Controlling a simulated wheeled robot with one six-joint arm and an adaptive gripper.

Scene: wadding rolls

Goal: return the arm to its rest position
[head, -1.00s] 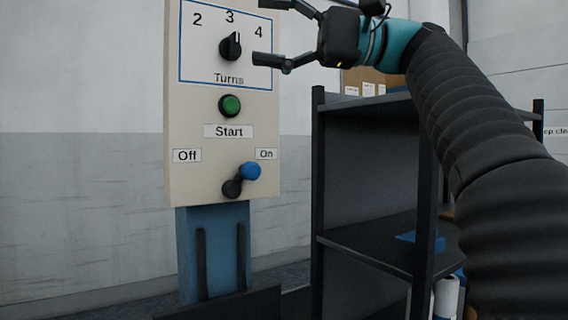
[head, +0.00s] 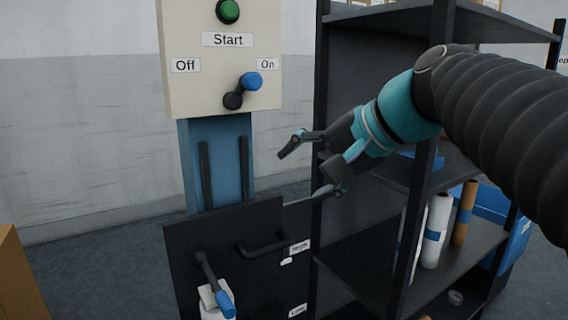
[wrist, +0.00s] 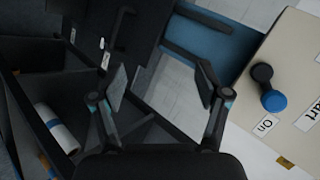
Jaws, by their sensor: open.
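My gripper (head: 307,170) is open and empty in the head view. It hangs in the air right of the blue post (head: 220,160) and below the control panel's (head: 190,90) lower edge, in front of the shelf. In the wrist view my gripper's two fingers (wrist: 160,88) are spread apart with nothing between them. My arm reaches in from the right side of the head view and shows dark, ribbed sleeving with teal joints.
The panel has a green Start button (head: 228,11) and a blue-knobbed lever (head: 251,82) near "On". A dark shelf (head: 375,180) at right holds upright rolls (head: 437,230). A dark cabinet (head: 225,240) with handles stands below. A brown box edge (head: 20,280) is at lower left.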

